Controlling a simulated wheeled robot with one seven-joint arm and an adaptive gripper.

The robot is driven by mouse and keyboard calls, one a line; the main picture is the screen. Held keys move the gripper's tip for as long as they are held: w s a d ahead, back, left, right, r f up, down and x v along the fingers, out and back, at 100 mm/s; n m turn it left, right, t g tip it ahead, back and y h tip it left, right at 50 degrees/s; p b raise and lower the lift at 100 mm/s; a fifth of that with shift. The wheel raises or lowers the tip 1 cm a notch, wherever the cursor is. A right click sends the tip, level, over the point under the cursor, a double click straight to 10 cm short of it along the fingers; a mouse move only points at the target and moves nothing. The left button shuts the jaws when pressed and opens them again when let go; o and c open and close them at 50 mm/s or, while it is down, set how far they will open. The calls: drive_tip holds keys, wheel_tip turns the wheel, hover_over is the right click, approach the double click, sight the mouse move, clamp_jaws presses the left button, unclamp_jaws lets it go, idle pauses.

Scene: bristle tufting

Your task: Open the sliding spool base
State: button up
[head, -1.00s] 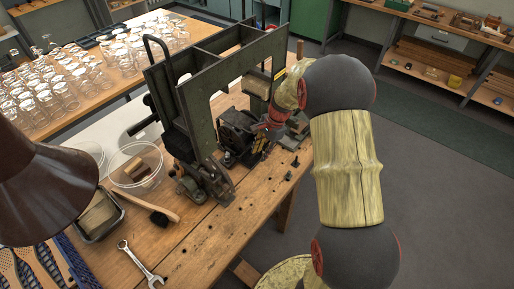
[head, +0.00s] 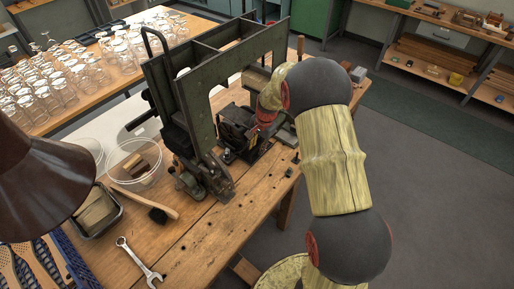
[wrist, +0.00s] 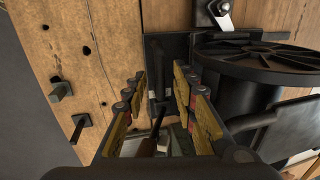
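The green-black tufting machine (head: 205,85) stands on the wooden bench, with a dark spool unit (head: 238,127) under its arch. In the wrist view, a black spool disc (wrist: 262,62) is at the right, beside a dark base plate (wrist: 178,48). A dark upright handle or bar (wrist: 158,82) stands at the plate's edge. My gripper (wrist: 160,78) is open, its padded fingers on either side of this bar, with gaps visible. I cannot tell whether either finger touches it. In the head view, my wrist mostly hides the fingers beside the spool unit.
Dark pegs (wrist: 80,122) stand in the bench top at the left of the wrist view. A clear bowl (head: 134,162), a brush (head: 150,205) and a wrench (head: 140,260) lie left of the machine. The machine's arch rises close to my wrist.

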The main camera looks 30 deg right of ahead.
drive_tip(key=c, duration=0.3)
drive_tip(key=c, duration=0.4)
clamp_jaws()
